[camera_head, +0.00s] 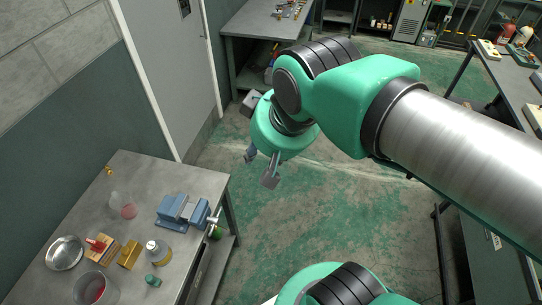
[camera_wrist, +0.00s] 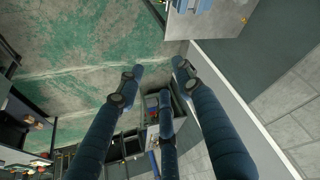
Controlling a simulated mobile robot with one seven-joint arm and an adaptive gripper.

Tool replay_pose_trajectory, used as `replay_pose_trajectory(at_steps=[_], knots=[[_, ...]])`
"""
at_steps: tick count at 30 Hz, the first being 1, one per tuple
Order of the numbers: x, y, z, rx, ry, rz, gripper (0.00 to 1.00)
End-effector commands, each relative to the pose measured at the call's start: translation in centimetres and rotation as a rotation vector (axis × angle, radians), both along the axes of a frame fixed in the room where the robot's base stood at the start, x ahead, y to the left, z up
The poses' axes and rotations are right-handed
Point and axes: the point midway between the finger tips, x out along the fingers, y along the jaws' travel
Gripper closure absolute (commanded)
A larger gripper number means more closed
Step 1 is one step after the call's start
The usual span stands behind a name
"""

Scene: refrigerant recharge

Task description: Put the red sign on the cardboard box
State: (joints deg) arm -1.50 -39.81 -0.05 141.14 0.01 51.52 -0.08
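I cannot make out a red sign or a cardboard box for certain in either view. My gripper (camera_head: 262,168) hangs in the air over the open floor, right of the near workbench, in the head view. In the wrist view its dark blue fingers (camera_wrist: 158,80) are spread apart with nothing between them.
The near workbench (camera_head: 135,178) holds a blue vise (camera_head: 183,212), a metal bowl (camera_head: 65,252), a jar (camera_head: 157,252), a clear container (camera_head: 95,289) and a small red-topped block (camera_head: 98,249). Another workbench (camera_head: 250,22) stands at the back. The green-stained floor (camera_head: 320,220) is mostly clear.

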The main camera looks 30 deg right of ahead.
Motion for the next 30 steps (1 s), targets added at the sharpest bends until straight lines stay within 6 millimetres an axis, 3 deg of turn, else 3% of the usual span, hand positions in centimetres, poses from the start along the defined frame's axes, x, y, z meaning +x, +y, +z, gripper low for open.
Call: replay_pose_trajectory(at_steps=[6, 20, 26, 30], knots=[[-1.8, -0.8, -0.6, 0.000, -0.016, -0.026, 0.64], [-1.9, -0.8, -0.9, 0.001, -0.017, -0.028, 0.64], [-1.9, -0.8, -2.4, 0.001, -0.017, -0.027, 0.64], [-1.9, -0.8, -4.5, 0.001, -0.017, -0.027, 0.64]])
